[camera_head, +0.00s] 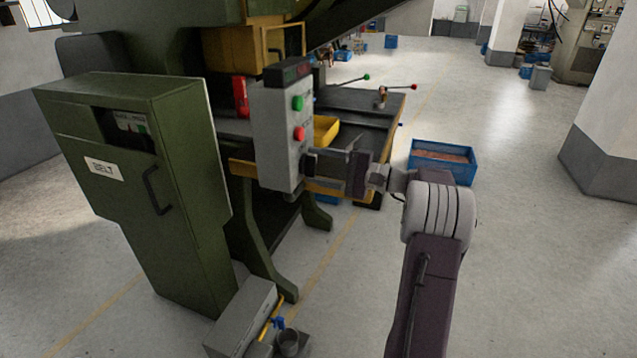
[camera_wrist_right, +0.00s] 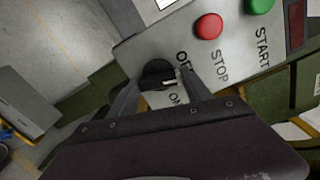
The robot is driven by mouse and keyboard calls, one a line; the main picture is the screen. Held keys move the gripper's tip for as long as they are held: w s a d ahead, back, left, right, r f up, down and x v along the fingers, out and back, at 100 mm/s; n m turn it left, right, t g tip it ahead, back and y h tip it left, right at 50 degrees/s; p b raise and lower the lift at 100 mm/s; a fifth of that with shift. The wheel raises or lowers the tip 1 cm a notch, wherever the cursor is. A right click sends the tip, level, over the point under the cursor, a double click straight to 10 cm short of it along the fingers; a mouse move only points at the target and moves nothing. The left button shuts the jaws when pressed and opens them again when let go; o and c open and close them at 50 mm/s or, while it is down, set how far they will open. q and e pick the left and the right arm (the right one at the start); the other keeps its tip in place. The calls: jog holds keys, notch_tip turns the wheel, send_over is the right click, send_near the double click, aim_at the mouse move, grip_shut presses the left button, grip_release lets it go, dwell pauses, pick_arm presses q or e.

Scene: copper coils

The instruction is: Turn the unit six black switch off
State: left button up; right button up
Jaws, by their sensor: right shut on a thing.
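The grey control box (camera_head: 275,135) stands left of centre in the head view, with a green button (camera_head: 298,103) above a red button (camera_head: 299,134). The black switch (camera_wrist_right: 156,72) is a round knob on the box's face below the red STOP button (camera_wrist_right: 208,26) in the wrist view. It sits beside the OFF and ON lettering, with a small white mark on it; its exact setting is hard to tell. My right gripper (camera_head: 310,165) is at the lower part of the box. In the wrist view its fingers (camera_wrist_right: 160,84) are closed about the knob. My left gripper is not in view.
A green cabinet marked BELT (camera_head: 190,230) stands at the left. A dark machine table (camera_head: 365,105) with red- and green-tipped levers is behind the box. A blue crate (camera_head: 442,176) lies on the floor to the right, where the floor is mostly open.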

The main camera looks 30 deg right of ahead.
jog(key=shift+n+b, duration=1.6)
jog(key=shift+b, duration=0.5)
jog(key=o, duration=1.4)
jog(key=shift+c, duration=0.2)
jog(key=shift+s, duration=0.1)
jog(key=v, duration=0.9)
